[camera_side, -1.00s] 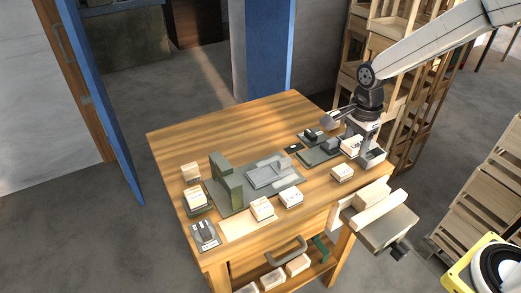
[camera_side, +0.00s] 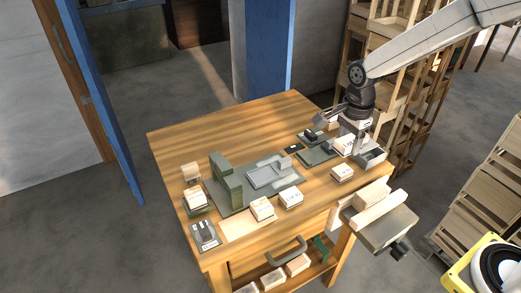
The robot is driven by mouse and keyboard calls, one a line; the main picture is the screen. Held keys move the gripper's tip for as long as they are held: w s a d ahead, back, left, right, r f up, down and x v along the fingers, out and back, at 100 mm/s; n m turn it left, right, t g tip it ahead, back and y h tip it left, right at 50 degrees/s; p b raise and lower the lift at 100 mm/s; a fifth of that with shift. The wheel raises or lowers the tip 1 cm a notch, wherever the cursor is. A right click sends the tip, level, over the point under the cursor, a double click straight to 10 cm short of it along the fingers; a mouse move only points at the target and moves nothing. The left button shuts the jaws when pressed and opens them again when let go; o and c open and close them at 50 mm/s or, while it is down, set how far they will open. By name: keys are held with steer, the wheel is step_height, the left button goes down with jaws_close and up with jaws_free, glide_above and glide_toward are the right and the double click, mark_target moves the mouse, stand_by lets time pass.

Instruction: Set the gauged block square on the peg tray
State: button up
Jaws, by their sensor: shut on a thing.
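My gripper (camera_side: 357,137) points down at the right back of the wooden table, shut on a pale block with dark markings (camera_side: 343,146). The gripper partly hides this block, and its exact height above the table is hard to tell. Whether it is the gauged block is not clear from its small marks. A light grey tray (camera_side: 262,178) lies on the green-grey fixture plate mid-table, apart from the gripper; it may be the peg tray, but pegs are too small to make out. A small grey piece (camera_side: 284,163) stands at its back right corner.
A green upright stop (camera_side: 222,170) stands left of the grey tray. Several pale blocks sit along the front, including one at front right (camera_side: 342,173). Dark-topped fixtures (camera_side: 316,155) lie left of the gripper. A vise (camera_side: 375,222) juts from the right edge. The table's back left is clear.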

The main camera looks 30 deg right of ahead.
steer(key=w+a+f, duration=0.2)
steer(key=w+a, duration=0.4)
steer(key=w, duration=0.1)
glide_above(263, 175)
step_height(263, 175, down, 3)
steer(key=shift+r, duration=0.1)
steer(key=shift+f, duration=0.25)
steer(key=shift+f, duration=3.05)
steer(key=shift+f, duration=0.15)
steer(key=o, duration=1.3)
